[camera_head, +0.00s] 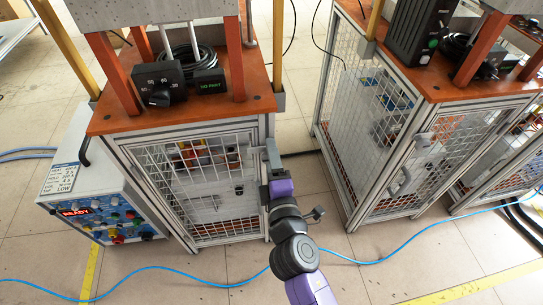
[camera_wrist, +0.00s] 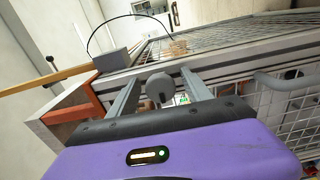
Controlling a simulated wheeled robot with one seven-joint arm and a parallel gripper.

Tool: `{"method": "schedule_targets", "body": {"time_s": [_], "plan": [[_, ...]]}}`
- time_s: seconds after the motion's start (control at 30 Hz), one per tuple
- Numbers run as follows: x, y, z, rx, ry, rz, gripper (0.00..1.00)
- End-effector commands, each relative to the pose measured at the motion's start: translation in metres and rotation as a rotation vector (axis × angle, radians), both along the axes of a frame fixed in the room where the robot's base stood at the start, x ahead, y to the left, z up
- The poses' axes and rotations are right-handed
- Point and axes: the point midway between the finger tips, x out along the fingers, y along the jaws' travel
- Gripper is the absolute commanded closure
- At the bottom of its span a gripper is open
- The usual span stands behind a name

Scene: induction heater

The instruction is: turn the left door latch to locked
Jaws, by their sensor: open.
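The left cabinet's mesh door (camera_head: 205,190) stands upright and looks closed. My gripper (camera_head: 271,156) is at the upper right edge of this door, at the cabinet's corner post. In the wrist view my gripper (camera_wrist: 160,78) is open, with one grey finger on each side of a rounded grey knob (camera_wrist: 159,88), which looks like the door latch. I cannot tell whether the fingers touch it. The knob's lower part is hidden behind my gripper's body. In the head view the latch is hidden by my gripper, and its turn angle cannot be read.
A wooden top (camera_head: 215,106) with a dial box (camera_head: 160,83) overhangs the door. A control box (camera_head: 100,205) with a red READY sign stands at left. A second mesh cabinet (camera_head: 385,130) stands at right across a floor gap. A blue hose (camera_head: 400,257) crosses the floor.

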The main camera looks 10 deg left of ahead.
Motion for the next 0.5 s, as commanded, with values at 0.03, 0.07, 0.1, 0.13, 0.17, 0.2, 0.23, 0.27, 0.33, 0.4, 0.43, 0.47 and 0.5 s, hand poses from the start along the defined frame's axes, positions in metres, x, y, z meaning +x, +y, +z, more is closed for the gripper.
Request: {"method": "schedule_targets", "body": {"time_s": [0.03,0.07,0.1,0.13,0.17,0.2,0.23,0.27,0.33,0.4,0.43,0.47,0.5], "plan": [[-0.004,-0.001,-0.001,-0.001,0.002,0.000,0.42],[-0.007,-0.002,-0.001,-0.001,0.003,0.000,0.42],[-0.012,-0.003,-0.001,-0.001,0.002,0.000,0.42],[-0.016,-0.004,-0.001,-0.001,0.002,0.000,0.42],[-0.021,-0.006,-0.002,-0.001,0.003,0.000,0.42],[-0.027,-0.008,-0.001,0.000,0.002,0.000,0.42],[-0.032,-0.009,-0.002,-0.001,0.003,0.000,0.42],[-0.036,-0.011,-0.002,-0.001,0.002,0.000,0.42],[-0.047,-0.014,-0.001,-0.001,0.002,-0.001,0.42],[-0.056,-0.017,-0.002,-0.001,0.003,-0.001,0.42],[-0.059,-0.018,-0.002,-0.001,0.002,-0.001,0.42],[-0.063,-0.019,-0.002,-0.001,0.002,-0.001,0.42],[-0.066,-0.020,-0.002,-0.001,0.002,-0.001,0.42]]}}
